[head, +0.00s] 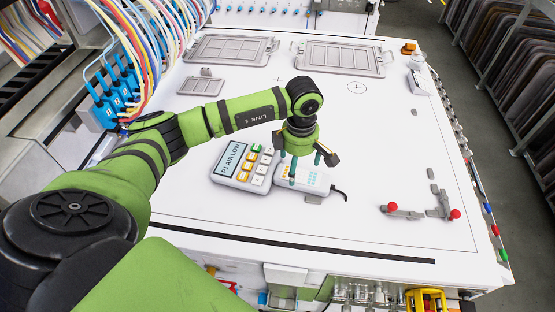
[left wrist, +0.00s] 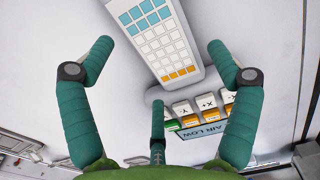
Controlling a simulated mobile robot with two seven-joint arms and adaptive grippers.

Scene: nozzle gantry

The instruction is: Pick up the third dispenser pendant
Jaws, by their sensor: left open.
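A white keypad pendant (head: 316,181) with a dark cable lies on the white table, below my left gripper (head: 305,172). In the left wrist view the keypad (left wrist: 160,38) shows cyan, white and orange keys and lies between my spread teal fingers. A larger grey pendant (head: 243,166) with a screen reading "P1 AIR LOW" lies close on its left; it also shows in the left wrist view (left wrist: 200,122), partly hidden by my fingers. No label shows which is the third dispenser pendant. My left gripper is open and empty. My right gripper is out of view.
Grey framed plates (head: 232,48) and (head: 340,58) lie at the back of the table. A small grey plate (head: 201,86) lies at the left. Red-knobbed clamps (head: 440,204) stand at the right. Blue connectors with hoses (head: 118,88) line the left edge. The right middle is mostly clear.

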